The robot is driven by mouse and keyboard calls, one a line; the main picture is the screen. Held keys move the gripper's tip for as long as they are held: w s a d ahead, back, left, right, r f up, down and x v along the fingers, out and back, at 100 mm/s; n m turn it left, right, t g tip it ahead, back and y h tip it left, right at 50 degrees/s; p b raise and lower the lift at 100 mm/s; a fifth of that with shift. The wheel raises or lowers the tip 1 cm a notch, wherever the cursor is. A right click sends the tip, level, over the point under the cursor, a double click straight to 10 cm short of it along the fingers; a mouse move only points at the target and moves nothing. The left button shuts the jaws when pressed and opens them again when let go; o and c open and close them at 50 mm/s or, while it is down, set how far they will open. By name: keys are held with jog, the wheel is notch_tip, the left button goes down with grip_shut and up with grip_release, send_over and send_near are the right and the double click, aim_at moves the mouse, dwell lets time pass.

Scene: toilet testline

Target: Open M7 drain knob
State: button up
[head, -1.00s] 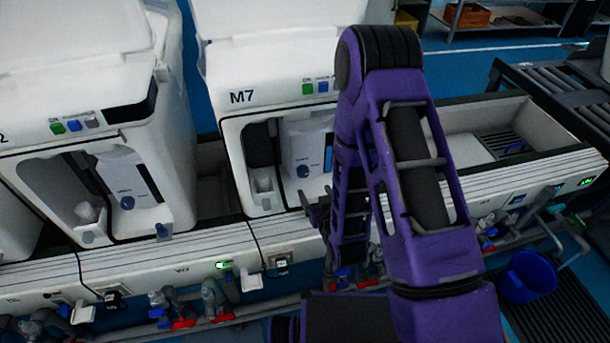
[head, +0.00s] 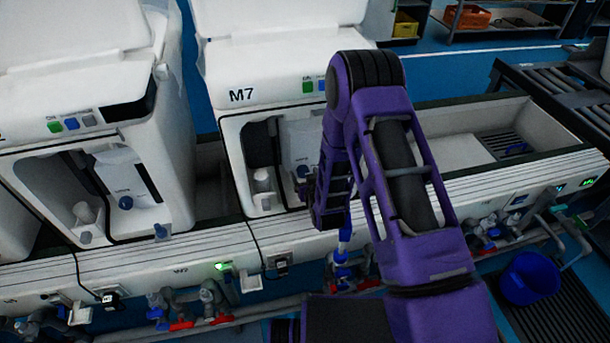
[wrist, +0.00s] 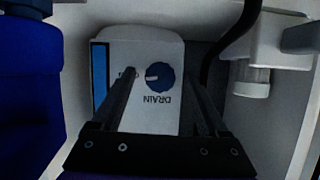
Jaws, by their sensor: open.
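The M7 machine (head: 275,75) is a white unit with its lid raised and its front recess open. The M7 drain knob (wrist: 161,76) is a round blue dial on a white box (wrist: 145,50). In the wrist view it shows upside down above the word DRAIN, with its white mark pointing left. In the head view, the knob (head: 303,171) shows just left of my purple arm. My gripper (wrist: 162,74) is open. Its dark fingers appear on either side of the knob in the wrist view, and contact cannot be told. The arm hides the fingers in the head view.
A dark hose (wrist: 220,45) and a white fitting with a clear cup (wrist: 252,82) lie right of the box in the wrist view. A blue part (wrist: 30,90) fills the left. A similar machine (head: 100,120) stands left of M7; pipes with valves (head: 210,297) run below.

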grip_shut()
jog(key=shift+m+y, duration=0.3)
jog(key=shift+m, duration=0.2)
grip_release()
jog(key=shift+s+d, duration=0.1)
jog(key=p+v, duration=0.1)
jog(key=v, duration=1.6)
jog(key=shift+r, duration=0.25)
